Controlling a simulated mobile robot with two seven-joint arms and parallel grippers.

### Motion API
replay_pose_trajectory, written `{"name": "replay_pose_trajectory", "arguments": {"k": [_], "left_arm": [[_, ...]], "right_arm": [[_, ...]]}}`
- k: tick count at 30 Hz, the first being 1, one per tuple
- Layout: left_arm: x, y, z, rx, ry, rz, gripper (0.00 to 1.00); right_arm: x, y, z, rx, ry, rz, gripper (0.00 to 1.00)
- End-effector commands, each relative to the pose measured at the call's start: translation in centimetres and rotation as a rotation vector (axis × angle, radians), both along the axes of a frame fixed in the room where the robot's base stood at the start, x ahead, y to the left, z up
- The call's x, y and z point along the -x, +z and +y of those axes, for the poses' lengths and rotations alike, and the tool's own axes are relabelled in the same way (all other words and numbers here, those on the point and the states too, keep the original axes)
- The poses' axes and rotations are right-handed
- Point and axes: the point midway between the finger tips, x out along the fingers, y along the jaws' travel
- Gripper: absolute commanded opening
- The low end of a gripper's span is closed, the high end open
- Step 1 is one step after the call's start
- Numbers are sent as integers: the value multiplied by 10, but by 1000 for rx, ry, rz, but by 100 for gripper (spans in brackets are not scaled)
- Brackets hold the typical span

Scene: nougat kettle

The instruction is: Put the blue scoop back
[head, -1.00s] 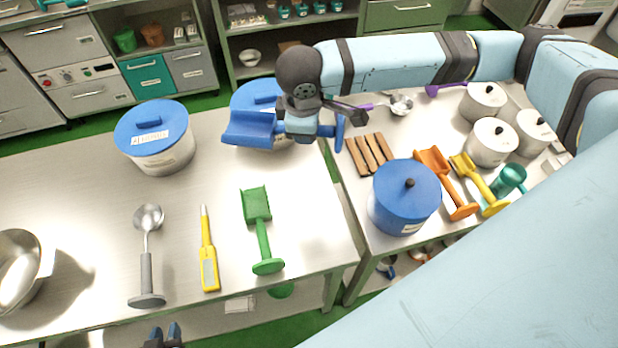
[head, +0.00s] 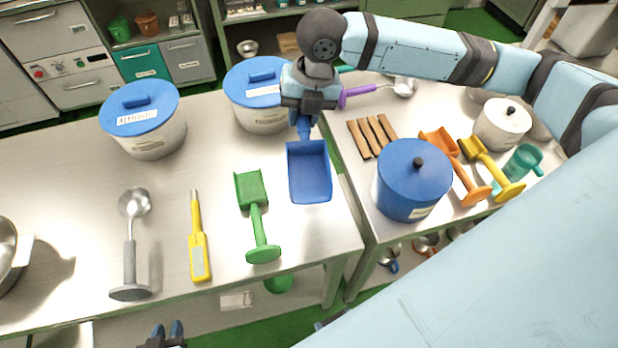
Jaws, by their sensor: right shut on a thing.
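The blue scoop (head: 309,174) hangs from my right gripper (head: 304,112), which is shut on its handle. Its broad pan points down toward the front of the picture, over the right end of the left table. It appears to be just to the right of the green scoop (head: 255,215); I cannot tell whether it touches the tabletop. My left gripper (head: 163,335) shows only at the bottom edge, in front of the left table, with two dark fingertips apart and nothing between them.
On the left table (head: 60,190) are two blue-lidded tubs (head: 155,135), a grey-handled ladle (head: 130,255) and a yellow thermometer-like tool (head: 199,250). On the right table stand a blue pot (head: 410,185), orange (head: 462,180) and yellow scoops (head: 490,165), and wooden strips (head: 372,136). A gap separates the tables.

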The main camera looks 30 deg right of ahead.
Motion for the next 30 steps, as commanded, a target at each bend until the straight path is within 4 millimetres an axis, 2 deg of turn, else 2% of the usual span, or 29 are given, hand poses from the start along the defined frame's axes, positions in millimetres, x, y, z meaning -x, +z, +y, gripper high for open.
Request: {"name": "replay_pose_trajectory", "arguments": {"k": [3,8,11,21,24,30], "left_arm": [[0,-4,0,0,-2,-3,30],[-1,-4,0,-2,-3,-7,30],[-1,-3,1,-2,-4,-8,30],[-2,-2,2,-5,-2,-7,30],[-1,-3,3,-6,-2,-4,30],[-1,-4,3,-7,-2,-2,30]], "right_arm": [[-1,-3,0,-1,103,-1,0],[0,-10,-1,-1,166,2,0],[1,-27,-1,0,172,4,0],[1,-118,0,-1,169,5,0],[0,-139,0,0,169,3,0],[0,-159,0,-1,169,0,0]]}}
